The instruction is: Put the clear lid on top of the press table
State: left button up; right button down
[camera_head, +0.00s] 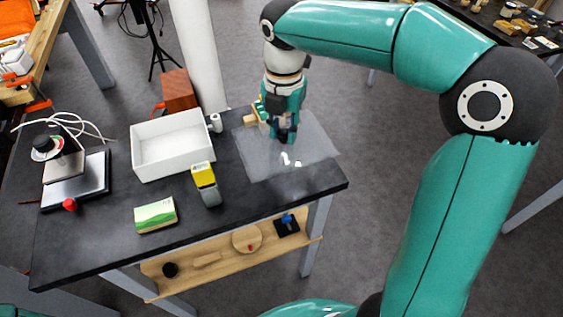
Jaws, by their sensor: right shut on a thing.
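The clear lid (310,148) is a flat, see-through sheet at the right end of the dark-topped press table (275,200). Bright glints show on it. My right gripper (284,138) points down at the middle of the lid and is shut on it; its fingertips and the grip point are mostly hidden. I cannot tell whether the lid touches the tabletop or hangs just above it. My left gripper is not in view.
On the table stand a white open bin (172,150), a yellow-and-grey item (207,185), a green-and-white box (155,215) and a scale-like device (75,185). A reddish-brown box (178,92) is behind. A wooden shelf (215,262) holds small items below.

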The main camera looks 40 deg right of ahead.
notch_tip(320, 180, down, 11)
jog(key=shift+r+b, duration=0.2)
jog(key=shift+b, duration=0.1)
jog(key=c, duration=0.9)
grip_release()
notch_tip(320, 180, up, 12)
jog(key=shift+r+p, duration=0.1)
jog(key=shift+p, duration=0.4)
